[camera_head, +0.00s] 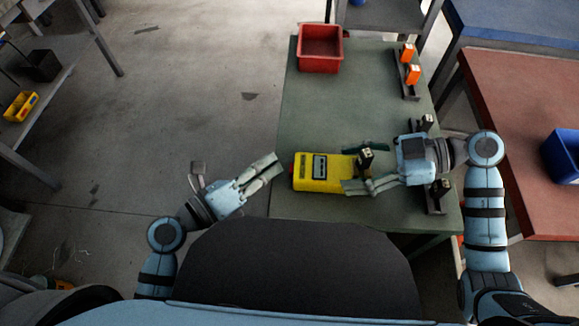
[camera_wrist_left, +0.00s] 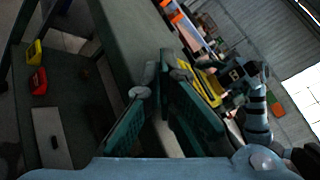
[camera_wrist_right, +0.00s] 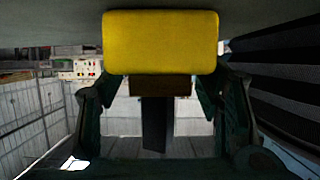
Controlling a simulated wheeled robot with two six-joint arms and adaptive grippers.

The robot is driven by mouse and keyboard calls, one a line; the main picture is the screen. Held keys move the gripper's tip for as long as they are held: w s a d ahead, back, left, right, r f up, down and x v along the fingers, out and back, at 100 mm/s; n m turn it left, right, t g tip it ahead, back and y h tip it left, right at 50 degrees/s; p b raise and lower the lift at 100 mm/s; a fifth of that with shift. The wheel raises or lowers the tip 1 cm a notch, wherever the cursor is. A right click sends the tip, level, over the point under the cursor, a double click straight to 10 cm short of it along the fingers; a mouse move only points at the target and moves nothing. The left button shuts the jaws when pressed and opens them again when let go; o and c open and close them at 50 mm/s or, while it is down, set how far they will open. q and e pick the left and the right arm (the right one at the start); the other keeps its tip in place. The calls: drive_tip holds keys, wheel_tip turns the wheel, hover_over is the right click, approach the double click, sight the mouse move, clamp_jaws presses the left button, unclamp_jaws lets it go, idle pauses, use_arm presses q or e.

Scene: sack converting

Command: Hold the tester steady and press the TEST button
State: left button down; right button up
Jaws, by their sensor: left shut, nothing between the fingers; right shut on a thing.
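The yellow tester (camera_head: 311,185) lies on the green table, with a grey display panel on its top face. A small red part shows at its left end; I cannot tell whether it is the TEST button. My right gripper (camera_head: 356,170) is shut on the tester's right end, one finger on each side. The tester's yellow end (camera_wrist_right: 160,42) shows between those fingers in the right wrist view. My left gripper (camera_head: 275,165) is shut and empty, just left of the tester and apart from it. In the left wrist view, the tester (camera_wrist_left: 208,86) is beyond the left fingers (camera_wrist_left: 163,100).
A red bin (camera_head: 321,62) sits at the table's far left corner. Orange blocks (camera_head: 413,74) stand in a dark rack along the right edge. The green table's middle (camera_head: 335,110) is clear.

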use_arm(q)
drive_tip(key=shift+d, duration=0.1)
drive_tip(key=shift+d, duration=0.3)
drive_tip(key=shift+d, duration=0.45)
idle(0.6)
drive_tip(key=shift+a, duration=0.9)
drive_tip(key=a, duration=0.5)
idle(1.8)
